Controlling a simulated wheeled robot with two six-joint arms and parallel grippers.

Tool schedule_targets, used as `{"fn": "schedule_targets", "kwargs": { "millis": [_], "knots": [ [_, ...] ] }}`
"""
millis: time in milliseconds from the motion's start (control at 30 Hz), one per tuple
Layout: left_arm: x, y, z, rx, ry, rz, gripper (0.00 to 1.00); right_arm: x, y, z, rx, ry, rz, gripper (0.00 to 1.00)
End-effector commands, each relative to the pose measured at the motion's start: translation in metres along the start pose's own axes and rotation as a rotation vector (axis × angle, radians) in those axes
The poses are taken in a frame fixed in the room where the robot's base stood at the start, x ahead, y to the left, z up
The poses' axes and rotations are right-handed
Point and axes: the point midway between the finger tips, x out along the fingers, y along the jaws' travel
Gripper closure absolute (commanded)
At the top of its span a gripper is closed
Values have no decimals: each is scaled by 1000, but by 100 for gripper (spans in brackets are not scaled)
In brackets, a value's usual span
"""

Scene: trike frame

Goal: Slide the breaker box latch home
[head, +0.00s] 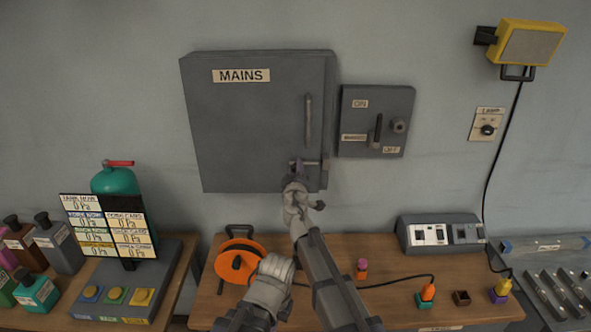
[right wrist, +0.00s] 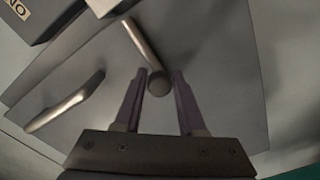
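The grey breaker box (head: 230,130), labelled MAINS, hangs on the wall with its door shut. Its latch shows as a short pale bar (head: 311,163) low on the door's right side. In the right wrist view the latch bar ends in a round dark knob (right wrist: 159,82). My right gripper (head: 297,172) is at the latch; its two purple fingers (right wrist: 159,80) stand open on either side of the knob, with slim gaps visible. In the head view the gripper partly hides the latch. My left arm shows low at the centre, but its fingers cannot be seen.
A vertical door handle (head: 308,118) is just above the latch. A switch box (head: 372,150) with a lever is close on the right. Below are a wooden bench (head: 390,275), an orange cable reel (head: 238,262) and a grey socket unit (head: 440,233).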

Motion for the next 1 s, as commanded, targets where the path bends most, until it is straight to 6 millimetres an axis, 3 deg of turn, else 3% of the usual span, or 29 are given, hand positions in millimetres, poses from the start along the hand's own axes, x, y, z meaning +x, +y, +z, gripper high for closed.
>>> {"fn": "schedule_targets", "kwargs": {
  "millis": [33, 333, 1000],
  "knots": [
    [0, 0, 0, 0, 0, 0, 100, 0, 0, 0, 0, 0, 0, 67],
    [0, 0, 0, 0, 0, 0, 100, 0, 0, 0, 0, 0, 0, 100],
    [0, 0, 0, 0, 0, 0, 100, 0, 0, 0, 1, 0, 0, 100]
  ]
}}
